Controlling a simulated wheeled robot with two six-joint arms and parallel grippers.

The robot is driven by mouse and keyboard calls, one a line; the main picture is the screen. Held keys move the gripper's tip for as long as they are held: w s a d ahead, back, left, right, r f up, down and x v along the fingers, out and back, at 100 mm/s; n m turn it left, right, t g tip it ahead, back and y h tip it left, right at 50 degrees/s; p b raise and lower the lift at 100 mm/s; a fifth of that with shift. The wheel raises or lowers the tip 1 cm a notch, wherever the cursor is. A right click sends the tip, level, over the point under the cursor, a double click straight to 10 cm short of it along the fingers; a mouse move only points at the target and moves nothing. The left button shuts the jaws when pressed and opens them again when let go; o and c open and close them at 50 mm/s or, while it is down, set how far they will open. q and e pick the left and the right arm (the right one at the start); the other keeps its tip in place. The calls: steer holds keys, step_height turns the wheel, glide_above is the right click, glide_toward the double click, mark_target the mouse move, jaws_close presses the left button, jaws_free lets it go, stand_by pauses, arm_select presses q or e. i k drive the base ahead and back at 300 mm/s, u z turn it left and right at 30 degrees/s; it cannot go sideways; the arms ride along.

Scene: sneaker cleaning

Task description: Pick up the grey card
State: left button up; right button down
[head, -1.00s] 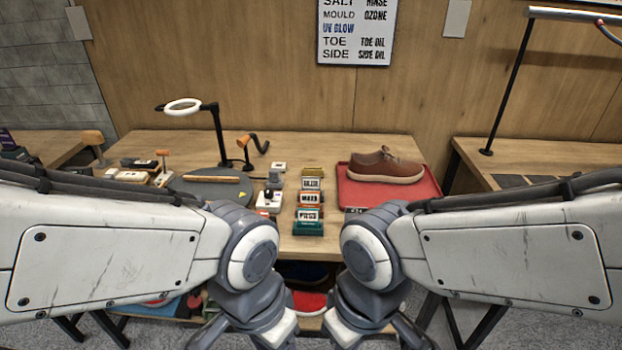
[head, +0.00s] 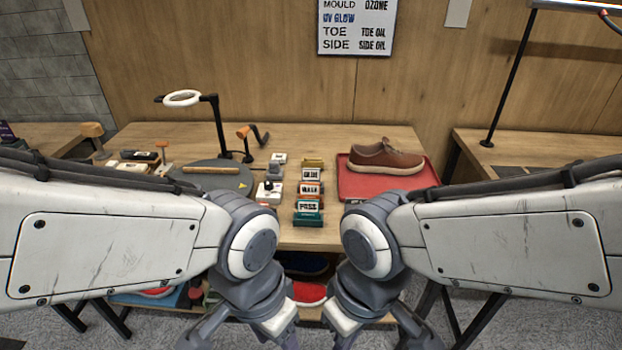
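No card that I can clearly tell as grey shows in the head view. A row of small labelled blocks stands mid-table: a yellow one at the back (head: 312,163), one with a white "GLUE" label (head: 312,175), an orange "WASH" one (head: 310,189) and a teal "PASS" one (head: 308,219) at the front. A small grey item (head: 275,172) lies just left of the row. Both my arms reach in low, in front of the table, and bend downward. The gripper ends are at or below the bottom edge, away from the tabletop; their fingertips are not clearly seen.
A brown shoe (head: 385,157) sits on a red tray (head: 430,185) at the right. A ring lamp (head: 183,98), a dark round mat (head: 205,172) and tools fill the left. More shoes lie on a shelf below.

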mark_target(310, 175)
steer(key=u, duration=1.2)
steer(key=i, duration=1.4)
steer(key=z, duration=1.35)
